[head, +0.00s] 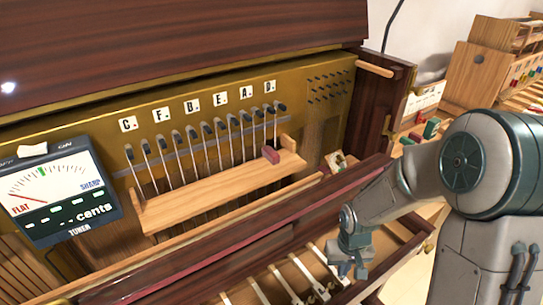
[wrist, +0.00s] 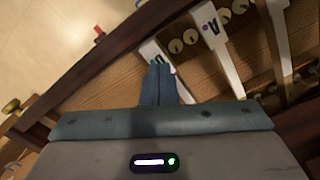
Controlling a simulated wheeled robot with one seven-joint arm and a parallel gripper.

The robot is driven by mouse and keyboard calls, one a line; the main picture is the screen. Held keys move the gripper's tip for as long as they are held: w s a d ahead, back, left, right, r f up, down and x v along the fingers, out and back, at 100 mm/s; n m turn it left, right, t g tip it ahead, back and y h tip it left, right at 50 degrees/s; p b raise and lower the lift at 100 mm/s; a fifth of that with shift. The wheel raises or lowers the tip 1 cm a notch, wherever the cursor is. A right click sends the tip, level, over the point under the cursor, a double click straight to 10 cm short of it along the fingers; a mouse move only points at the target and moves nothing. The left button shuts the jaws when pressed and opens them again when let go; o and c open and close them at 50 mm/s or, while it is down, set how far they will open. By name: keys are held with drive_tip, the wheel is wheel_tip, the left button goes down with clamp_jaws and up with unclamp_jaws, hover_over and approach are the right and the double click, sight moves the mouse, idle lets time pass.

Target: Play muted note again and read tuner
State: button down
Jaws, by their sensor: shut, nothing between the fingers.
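The tuner (head: 60,190) stands at the left in the head view, with a dial marked FLAT and SHARP. Its display shows dashes beside "cents". A row of strings on dark pins runs below letter tiles (head: 190,105). A dark red block (head: 270,155) sits on the wooden rail (head: 210,192) by the strings at the right. White keys (head: 312,262) lie in the open tray below. My gripper (head: 347,268) is shut and empty over the right end of the keys. In the wrist view its fingertips (wrist: 158,68) are at a white key (wrist: 150,50) with a green mark; contact is unclear.
The dark red wooden bar (head: 220,255) runs between the rail and the keys. A shelf with coloured blocks (head: 430,128) and wooden boxes (head: 475,70) stands at the right. In the wrist view, another white key (wrist: 215,40) with a purple mark lies to the right.

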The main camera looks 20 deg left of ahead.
drive_tip(key=shift+f+b, duration=0.9)
drive_tip(key=shift+f, duration=0.15)
wheel_tip(320, 180, up, 10)
drive_tip(key=p, duration=0.7)
drive_tip(key=shift+p, duration=0.4)
drive_tip(key=shift+d+r, duration=0.1)
drive_tip(key=shift+r, duration=0.05)
